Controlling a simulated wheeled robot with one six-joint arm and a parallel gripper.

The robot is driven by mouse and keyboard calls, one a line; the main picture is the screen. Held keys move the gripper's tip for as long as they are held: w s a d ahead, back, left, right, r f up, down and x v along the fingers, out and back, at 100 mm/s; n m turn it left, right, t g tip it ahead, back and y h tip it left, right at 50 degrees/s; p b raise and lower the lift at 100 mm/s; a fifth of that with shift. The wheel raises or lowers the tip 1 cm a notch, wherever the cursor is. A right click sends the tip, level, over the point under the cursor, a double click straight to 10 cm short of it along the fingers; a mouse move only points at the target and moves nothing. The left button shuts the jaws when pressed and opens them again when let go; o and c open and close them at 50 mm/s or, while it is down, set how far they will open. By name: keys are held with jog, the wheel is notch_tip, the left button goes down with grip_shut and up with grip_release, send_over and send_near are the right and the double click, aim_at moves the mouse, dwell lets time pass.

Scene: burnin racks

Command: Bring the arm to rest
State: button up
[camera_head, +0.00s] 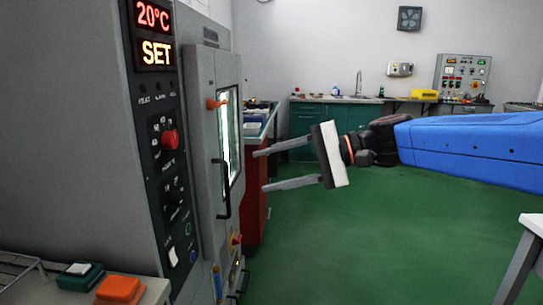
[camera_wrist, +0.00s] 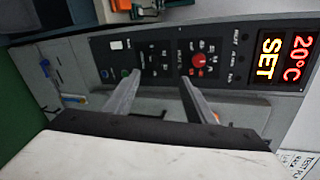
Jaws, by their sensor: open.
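My gripper (camera_head: 258,170) is at the end of my blue arm, which reaches in from the right in the head view. Its two grey fingers are spread apart and point left toward the door of a grey burn-in chamber (camera_head: 90,130). Nothing is between the fingers. In the wrist view my gripper (camera_wrist: 155,85) is also open and empty, with the chamber's control panel (camera_wrist: 165,62) behind the fingertips. The chamber display (camera_head: 154,35) reads 20°C and SET. I cannot tell how far the fingertips are from the door.
The chamber door (camera_head: 212,130) has a window, a black handle (camera_head: 222,190) and an orange latch. An orange block (camera_head: 118,289) and a dark green block (camera_head: 80,276) lie on a surface at bottom left. A white table (camera_head: 532,228) stands at right. Green floor (camera_head: 380,240) is open between.

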jog(key=s+d+f+n+t+h, duration=0.1)
jog(key=s+d+f+h, duration=0.4)
jog(key=d+f, duration=0.3)
jog(key=s+d+f+n+t+h, duration=0.1)
jog(key=s+d+f+h, duration=0.3)
jog(key=d+f, duration=0.5)
jog(key=s+d+f+n+t+h, duration=0.1)
jog(key=s+d+f+h, duration=0.4)
jog(key=s+d+f, duration=0.3)
jog(key=d+f, duration=0.1)
jog(key=d, duration=0.3)
jog(key=shift+d+f+n+t+h, duration=0.2)
jog(key=shift+d+n+t+h, duration=0.1)
jog(key=shift+d+n, duration=0.1)
jog(key=shift+a, duration=0.1)
